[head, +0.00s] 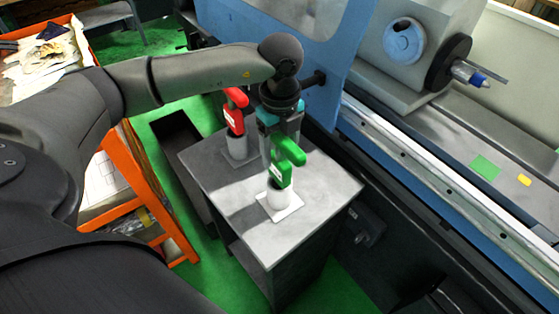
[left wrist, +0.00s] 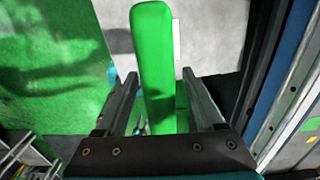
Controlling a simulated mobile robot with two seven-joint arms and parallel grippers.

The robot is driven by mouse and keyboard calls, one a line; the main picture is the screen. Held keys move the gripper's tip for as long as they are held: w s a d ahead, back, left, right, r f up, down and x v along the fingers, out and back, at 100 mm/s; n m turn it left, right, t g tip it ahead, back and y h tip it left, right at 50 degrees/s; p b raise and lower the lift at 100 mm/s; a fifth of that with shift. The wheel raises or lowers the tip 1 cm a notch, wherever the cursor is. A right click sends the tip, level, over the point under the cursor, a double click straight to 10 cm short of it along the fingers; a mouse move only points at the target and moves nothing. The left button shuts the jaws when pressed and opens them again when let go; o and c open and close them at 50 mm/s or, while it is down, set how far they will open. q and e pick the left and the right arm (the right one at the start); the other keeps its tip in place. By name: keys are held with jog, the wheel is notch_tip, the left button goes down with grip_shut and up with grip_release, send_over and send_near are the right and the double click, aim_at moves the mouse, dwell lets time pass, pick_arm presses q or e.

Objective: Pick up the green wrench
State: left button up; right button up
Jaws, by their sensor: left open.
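The green wrench (head: 281,171) stands upright in a white holder (head: 280,202) on the grey cabinet top, its bent green end uppermost. My left gripper (head: 281,150) is over it from above, with its fingers down at the wrench's upper part. In the left wrist view the green wrench (left wrist: 153,62) lies between the two open fingers of the left gripper (left wrist: 157,85), with a gap showing on the right side. Whether a finger touches it on the left I cannot tell. My right gripper is not in view.
A red wrench (head: 234,110) stands in a similar holder behind and left on the same cabinet (head: 215,170). The blue machine door (head: 300,35) is close behind my gripper. An orange-framed cart (head: 140,185) stands to the left. Green floor lies between.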

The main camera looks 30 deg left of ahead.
pick_arm(q)
jog(key=shift+f, duration=0.65)
grip_shut()
jog(key=shift+w+r, duration=0.1)
dwell(0.8)
